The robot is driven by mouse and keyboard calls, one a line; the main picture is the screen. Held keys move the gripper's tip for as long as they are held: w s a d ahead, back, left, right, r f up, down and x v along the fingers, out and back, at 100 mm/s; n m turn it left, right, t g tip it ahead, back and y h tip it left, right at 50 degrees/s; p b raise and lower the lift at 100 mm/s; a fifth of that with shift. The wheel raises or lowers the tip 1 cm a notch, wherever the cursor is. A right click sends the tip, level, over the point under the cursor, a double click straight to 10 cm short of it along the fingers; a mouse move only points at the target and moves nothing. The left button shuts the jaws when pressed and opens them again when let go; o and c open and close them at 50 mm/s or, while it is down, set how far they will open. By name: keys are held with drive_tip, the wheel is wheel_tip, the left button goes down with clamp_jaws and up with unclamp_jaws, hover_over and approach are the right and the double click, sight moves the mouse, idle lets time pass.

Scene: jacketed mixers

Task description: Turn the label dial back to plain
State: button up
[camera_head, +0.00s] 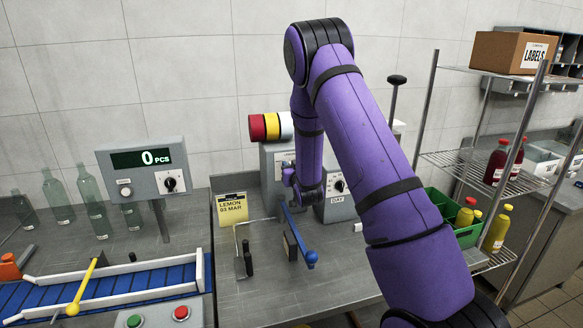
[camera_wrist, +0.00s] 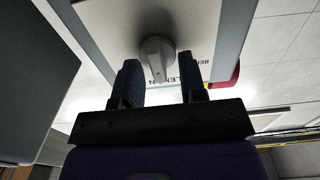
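The label dial (camera_wrist: 157,56) is a grey knob on a pale panel (camera_wrist: 118,30) in the wrist view. Upside-down lettering reading LEMON is beside it, with another word partly cut off. My gripper (camera_wrist: 159,66) is open, its two dark fingertips on either side of the dial's lower part. Gaps show beside the knob; I cannot tell whether either finger touches it. In the head view, the label machine (camera_head: 270,160) carries red, yellow and white rolls. My purple arm hides part of its front, and the dial's setting cannot be read there.
A second dial box (camera_head: 339,203) marked DAY stands right of my wrist. A yellow LEMON 03 MAR card (camera_head: 231,208), a blue-handled lever (camera_head: 300,240) and a counter display (camera_head: 145,170) are nearby. A wire shelf (camera_head: 500,165) and green crate (camera_head: 440,213) are at right.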

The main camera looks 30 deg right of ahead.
drive_tip(key=shift+w, duration=0.15)
drive_tip(key=shift+c, duration=0.4)
clamp_jaws()
drive_tip(key=shift+d+m, duration=0.1)
drive_tip(key=shift+m, duration=0.2)
drive_tip(key=m, duration=1.1)
drive_tip(key=shift+s+d+f, duration=0.2)
drive_tip(key=shift+d+f, duration=0.1)
drive_tip(key=shift+d, duration=0.1)
drive_tip(key=shift+m, duration=0.3)
